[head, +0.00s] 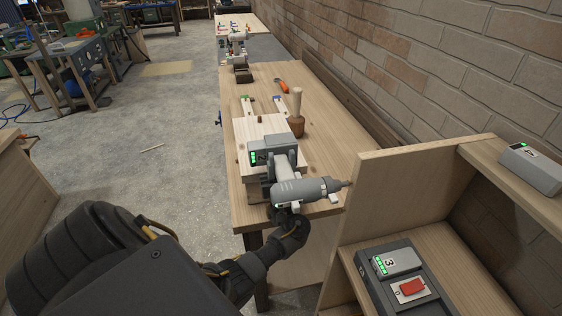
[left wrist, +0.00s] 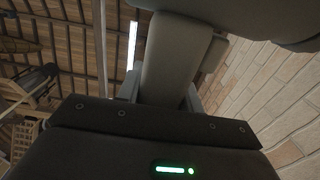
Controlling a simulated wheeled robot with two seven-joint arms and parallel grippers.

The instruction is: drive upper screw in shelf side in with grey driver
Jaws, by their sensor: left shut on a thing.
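The grey driver (head: 308,190) lies roughly level in the head view, its bit pointing right at the near edge of the wooden shelf side (head: 398,185). Its battery block with green lights and a 2 (head: 272,152) is at the back. My left gripper (head: 288,207) is shut on the driver. The driver's grey handle (left wrist: 172,60) fills the middle of the left wrist view, between the fingers. The bit tip looks close to the panel; I cannot tell whether it touches. I cannot make out the upper screw. My right gripper is not in view.
A long wooden bench (head: 325,115) holds a wooden mallet (head: 297,112), clamps and an orange-handled tool (head: 281,86). A charger (head: 408,290) sits inside the shelf, and a battery (head: 530,168) lies on its top board. A brick wall (head: 440,60) runs along the right.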

